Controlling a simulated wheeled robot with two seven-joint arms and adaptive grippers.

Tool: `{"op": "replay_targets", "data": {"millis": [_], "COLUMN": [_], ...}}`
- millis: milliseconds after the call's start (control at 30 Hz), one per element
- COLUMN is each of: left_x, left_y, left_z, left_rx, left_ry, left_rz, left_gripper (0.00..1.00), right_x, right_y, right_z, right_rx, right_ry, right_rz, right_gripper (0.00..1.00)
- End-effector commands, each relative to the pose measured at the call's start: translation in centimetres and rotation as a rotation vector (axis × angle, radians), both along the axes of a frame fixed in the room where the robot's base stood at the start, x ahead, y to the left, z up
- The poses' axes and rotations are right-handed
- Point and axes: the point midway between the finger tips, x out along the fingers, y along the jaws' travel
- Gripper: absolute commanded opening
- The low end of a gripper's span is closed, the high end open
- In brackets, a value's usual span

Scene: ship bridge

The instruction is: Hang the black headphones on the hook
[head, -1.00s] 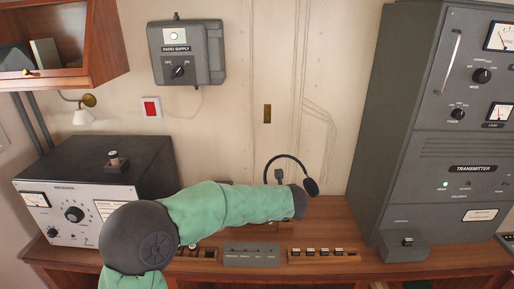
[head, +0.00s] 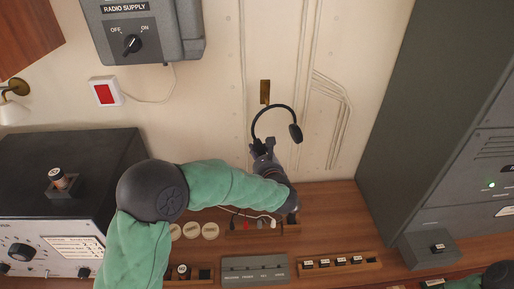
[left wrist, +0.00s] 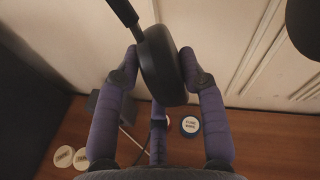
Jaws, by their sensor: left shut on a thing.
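The black headphones (head: 273,107) are held up in front of the wall panel, headband arching upward. One ear cup hangs free on the right. My left gripper (head: 263,148) is shut on the other ear cup, which the gripper mostly hides in the head view. In the left wrist view the fingers (left wrist: 160,68) clasp that ear cup (left wrist: 160,65) from both sides. A small brass fitting on the wall (head: 265,92), apparently the hook, shows just above the headband. I cannot tell the depth gap between them. My right gripper is not in view.
A tall grey transmitter cabinet (head: 430,110) bounds the right, a dark receiver (head: 80,160) the left. The wall around the brass fitting is clear.

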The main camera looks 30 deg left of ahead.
Motion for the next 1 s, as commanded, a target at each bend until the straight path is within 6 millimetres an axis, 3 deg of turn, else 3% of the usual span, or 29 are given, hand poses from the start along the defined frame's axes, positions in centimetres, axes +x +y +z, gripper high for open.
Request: {"op": "replay_targets", "data": {"millis": [1000], "left_x": [3.8], "left_y": [2.3], "left_z": [-0.3], "left_rx": [-0.001], "left_ry": [0.0], "left_rz": [0.001], "left_gripper": [0.17], "right_x": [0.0], "right_y": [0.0], "right_z": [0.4], "right_rx": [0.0], "right_ry": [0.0], "right_rz": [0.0], "right_gripper": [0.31]}}
